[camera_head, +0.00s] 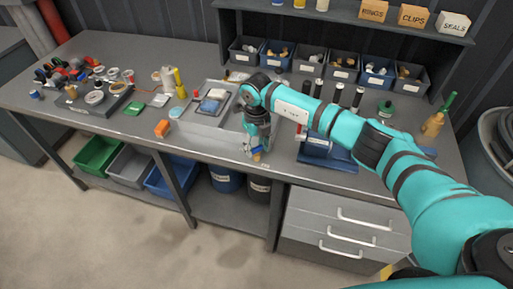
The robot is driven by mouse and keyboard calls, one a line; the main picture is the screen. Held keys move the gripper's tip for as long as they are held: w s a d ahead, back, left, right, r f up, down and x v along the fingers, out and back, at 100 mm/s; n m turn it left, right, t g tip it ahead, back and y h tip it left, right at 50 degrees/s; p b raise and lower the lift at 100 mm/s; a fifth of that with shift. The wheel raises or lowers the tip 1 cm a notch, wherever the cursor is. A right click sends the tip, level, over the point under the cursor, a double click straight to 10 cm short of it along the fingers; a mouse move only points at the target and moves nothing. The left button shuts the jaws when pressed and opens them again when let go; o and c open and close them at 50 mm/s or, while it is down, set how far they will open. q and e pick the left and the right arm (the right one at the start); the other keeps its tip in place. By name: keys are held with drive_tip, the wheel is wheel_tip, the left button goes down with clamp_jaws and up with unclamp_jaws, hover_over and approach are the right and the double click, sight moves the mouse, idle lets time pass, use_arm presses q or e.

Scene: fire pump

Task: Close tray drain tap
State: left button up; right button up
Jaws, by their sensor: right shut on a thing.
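A grey metal tray (205,131) sits at the front of the workbench, with a few small items lying in or on it. My right arm reaches in from the right, and my right gripper (256,148) points down at the bench's front edge, by the tray's right end. It is shut on the tray drain tap, of which a small blue part and a brass-coloured tip (257,157) show below the fingers. The fingers hide most of the tap, so how far its handle is turned cannot be seen. My left gripper is out of view.
Labelled parts bins (307,61) line the back of the bench. An orange block (162,128) lies left of the tray. A blue device (328,151) stands right of the gripper, under my forearm. Drawers (345,225) and dark drums (225,180) are below.

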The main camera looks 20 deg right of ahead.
sight(256, 148)
drive_tip(key=m+b, duration=0.1)
drive_tip(key=m, duration=0.4)
drive_tip(key=shift+m, duration=0.3)
drive_tip(key=shift+m+b, duration=0.35)
drive_tip(key=shift+m, duration=1.85)
drive_tip(key=shift+w+r, duration=0.1)
drive_tip(key=o, duration=0.9)
drive_tip(key=shift+r, duration=0.15)
wheel_tip(256, 148, up, 12)
drive_tip(key=shift+f, duration=0.15)
drive_tip(key=shift+a+f, duration=0.1)
